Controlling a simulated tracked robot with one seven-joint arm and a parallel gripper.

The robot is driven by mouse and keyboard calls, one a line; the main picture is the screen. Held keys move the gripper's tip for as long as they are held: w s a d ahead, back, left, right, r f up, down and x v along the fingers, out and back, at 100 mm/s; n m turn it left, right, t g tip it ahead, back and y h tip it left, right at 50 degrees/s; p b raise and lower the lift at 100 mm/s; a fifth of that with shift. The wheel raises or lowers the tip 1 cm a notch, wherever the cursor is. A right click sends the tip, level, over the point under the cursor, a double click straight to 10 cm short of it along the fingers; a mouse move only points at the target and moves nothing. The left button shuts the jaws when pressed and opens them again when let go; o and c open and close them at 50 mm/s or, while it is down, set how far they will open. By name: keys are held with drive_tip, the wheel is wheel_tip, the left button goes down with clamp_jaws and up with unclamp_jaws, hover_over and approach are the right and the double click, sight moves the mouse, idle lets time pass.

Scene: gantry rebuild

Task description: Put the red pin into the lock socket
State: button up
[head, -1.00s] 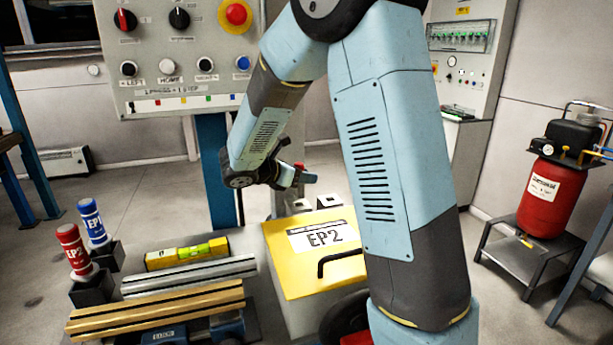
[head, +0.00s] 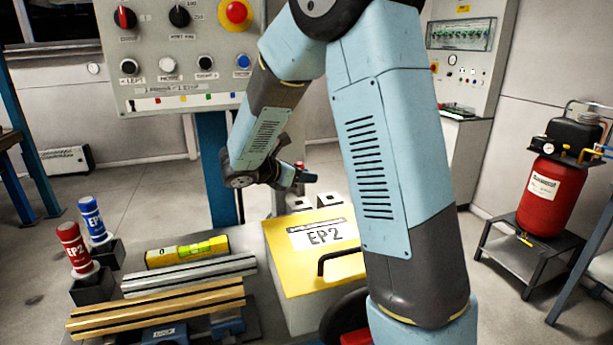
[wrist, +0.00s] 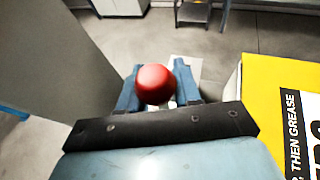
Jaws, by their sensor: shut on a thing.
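My gripper (wrist: 155,92) is shut on the red pin (wrist: 155,82), whose round red head shows between the two blue fingers in the wrist view. The pin's lower part is hidden under its head. In the head view my gripper (head: 297,176) is small and far off, beyond the yellow EP2 box, with a bit of red at its fingers. Two pale blocks with dark openings (head: 300,204) (head: 329,200) stand just below it in the picture, behind the box. I cannot tell which, if either, is the lock socket, or whether the pin touches one.
The yellow EP2 box (head: 285,262) has a black handle. Red (head: 72,245) and blue (head: 92,218) labelled cylinders stand in dark holders at left, near a yellow level (head: 187,252) and rails (head: 155,309). A control panel (head: 165,70) hangs behind. A red tank (head: 552,195) stands right.

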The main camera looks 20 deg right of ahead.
sight(298, 192)
drive_tip(key=shift+f, duration=2.9)
idle(0.4)
drive_tip(key=o, duration=1.1)
drive_tip(key=shift+o, duration=0.5)
drive_tip(key=o, duration=0.5)
drive_tip(key=shift+r, duration=0.1)
drive_tip(key=shift+r, duration=3.9)
